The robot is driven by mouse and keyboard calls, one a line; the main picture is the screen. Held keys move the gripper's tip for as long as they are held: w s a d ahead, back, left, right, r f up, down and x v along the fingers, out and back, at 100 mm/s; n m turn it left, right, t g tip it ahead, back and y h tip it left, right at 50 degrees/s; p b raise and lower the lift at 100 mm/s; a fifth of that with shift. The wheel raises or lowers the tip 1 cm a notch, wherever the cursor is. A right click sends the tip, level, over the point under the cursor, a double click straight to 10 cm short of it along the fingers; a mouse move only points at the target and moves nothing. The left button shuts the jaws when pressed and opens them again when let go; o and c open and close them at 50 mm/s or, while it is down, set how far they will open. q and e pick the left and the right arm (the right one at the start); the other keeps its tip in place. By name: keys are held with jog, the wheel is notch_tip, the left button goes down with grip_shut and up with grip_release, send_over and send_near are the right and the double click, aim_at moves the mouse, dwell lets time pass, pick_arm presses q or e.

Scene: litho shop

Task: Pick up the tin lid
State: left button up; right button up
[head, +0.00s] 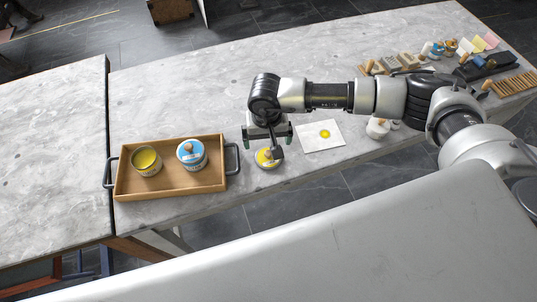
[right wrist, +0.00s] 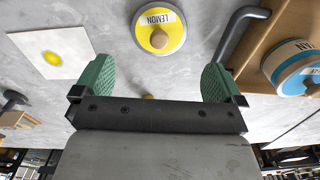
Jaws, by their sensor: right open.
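The tin lid (head: 264,162) lies on the stone worktop just right of the wooden tray, partly hidden by my right gripper in the head view. In the right wrist view the lid (right wrist: 148,42) is round and yellow, with a white label reading LEMON and a small tan knob. My right gripper (head: 268,138) is above the lid, open and empty. Its green-padded fingers (right wrist: 157,72) are spread wide, with the lid ahead of the gap and apart from them. An open tin of yellow ink (head: 146,162) stands in the tray. My left gripper is not in view.
The wooden tray (head: 170,191) with dark handles also holds a blue-lidded tin (head: 192,154). A white sheet with a yellow spot (head: 310,143) lies right of the lid. A whitish pot (head: 377,128) and several tools stand farther right.

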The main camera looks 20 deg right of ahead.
aim_at(268, 153)
jog(key=shift+f, duration=0.8)
jog(key=shift+s+f+p, duration=0.1)
jog(key=shift+f+p, duration=0.2)
jog(key=f, duration=0.1)
jog(key=f+p, duration=0.1)
jog(key=f, duration=0.1)
jog(key=shift+s+f, duration=0.3)
jog(key=shift+f, duration=0.55)
jog(key=c, duration=0.8)
